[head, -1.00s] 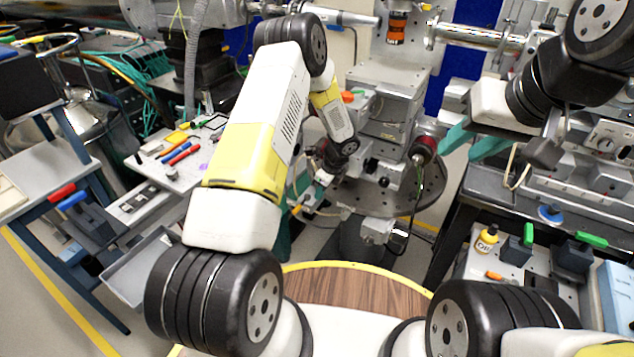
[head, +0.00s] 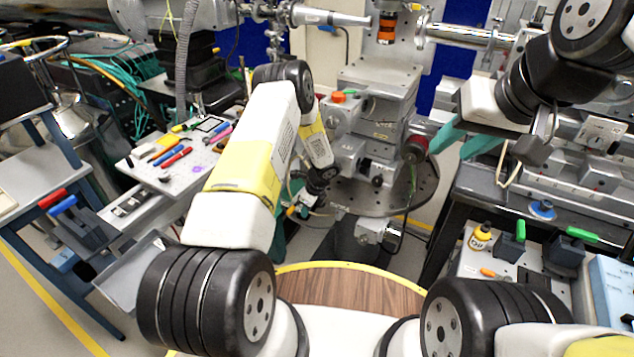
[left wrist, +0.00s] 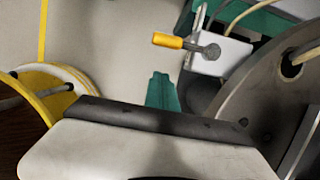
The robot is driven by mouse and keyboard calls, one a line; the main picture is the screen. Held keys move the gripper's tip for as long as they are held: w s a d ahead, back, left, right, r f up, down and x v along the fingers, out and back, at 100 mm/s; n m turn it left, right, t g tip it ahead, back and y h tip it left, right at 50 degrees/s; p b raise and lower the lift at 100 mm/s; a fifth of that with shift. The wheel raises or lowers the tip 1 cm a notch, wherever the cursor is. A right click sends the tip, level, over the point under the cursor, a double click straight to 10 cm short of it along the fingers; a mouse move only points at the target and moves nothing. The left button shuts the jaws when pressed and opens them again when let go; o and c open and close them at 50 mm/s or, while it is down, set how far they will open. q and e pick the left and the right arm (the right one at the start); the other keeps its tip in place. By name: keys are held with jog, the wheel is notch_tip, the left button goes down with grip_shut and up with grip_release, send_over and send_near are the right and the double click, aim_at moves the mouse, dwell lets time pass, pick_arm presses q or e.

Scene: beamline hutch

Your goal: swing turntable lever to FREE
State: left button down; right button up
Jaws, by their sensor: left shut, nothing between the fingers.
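A lever with a yellow-orange grip (left wrist: 168,41) on a round metal pivot sits at a white block beside the grey turntable disc (left wrist: 250,105) in the left wrist view. In the head view the turntable (head: 400,198) stands ahead of me, with the small yellow-orange grip (head: 291,211) at its left edge. My left gripper (left wrist: 161,80) is shut and empty; its teal fingertips show below the lever grip in the picture, apart from it. In the head view my forearm and wrist partly hide that gripper. My right gripper (head: 465,140) is open and empty, right of the turntable.
A slide stage stack (head: 375,110) rises above the turntable. A bench with pens (head: 178,156) is at left. A dark table (head: 500,195) with rails is at right, near an oil bottle (head: 480,237). Some floor is clear before the turntable.

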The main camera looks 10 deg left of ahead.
aim_at(295, 205)
pick_arm(q)
jog(key=a, duration=0.1)
jog(key=w+a, duration=0.1)
jog(key=a, duration=0.1)
jog(key=shift+w+a+f, duration=0.1)
jog(key=shift+w+a, duration=0.05)
jog(key=shift+a, duration=0.15)
dwell(0.3)
